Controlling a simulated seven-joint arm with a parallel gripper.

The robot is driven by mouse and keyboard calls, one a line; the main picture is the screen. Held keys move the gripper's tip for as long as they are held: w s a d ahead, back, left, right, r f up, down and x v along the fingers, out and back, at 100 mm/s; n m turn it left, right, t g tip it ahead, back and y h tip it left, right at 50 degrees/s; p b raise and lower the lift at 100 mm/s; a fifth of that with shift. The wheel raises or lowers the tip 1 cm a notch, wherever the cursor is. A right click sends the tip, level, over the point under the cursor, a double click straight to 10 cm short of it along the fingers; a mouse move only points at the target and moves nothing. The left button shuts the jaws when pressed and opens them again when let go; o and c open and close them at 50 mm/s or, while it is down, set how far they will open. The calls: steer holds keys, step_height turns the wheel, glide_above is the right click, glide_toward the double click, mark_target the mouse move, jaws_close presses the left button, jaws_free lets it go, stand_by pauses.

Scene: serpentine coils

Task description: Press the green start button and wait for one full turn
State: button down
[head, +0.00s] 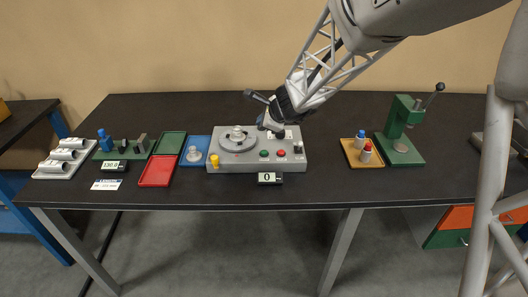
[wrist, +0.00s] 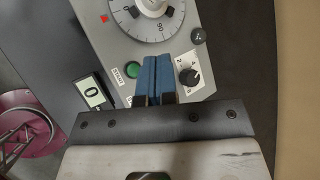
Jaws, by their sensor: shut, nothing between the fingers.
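The grey winding machine (head: 221,165) stands at the middle of the table. Its green start button (head: 264,154) is on the front right of its top, with a red button (head: 281,153) to its right. In the wrist view the green button (wrist: 132,69) shows just left of my fingertips and is uncovered. The round dial plate (head: 238,143) is left of the buttons. The counter display (head: 269,178) in front reads 0. My gripper (head: 271,130) hangs over the machine's back; its blue fingers (wrist: 158,66) are together and empty. The red button is hidden in the wrist view.
A black selector knob (wrist: 190,76) is right of my fingers. Left of the machine are blue, red (head: 157,171) and green trays. The table front is mostly clear.

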mark_target(263, 152)
steer(key=shift+f, duration=4.2)
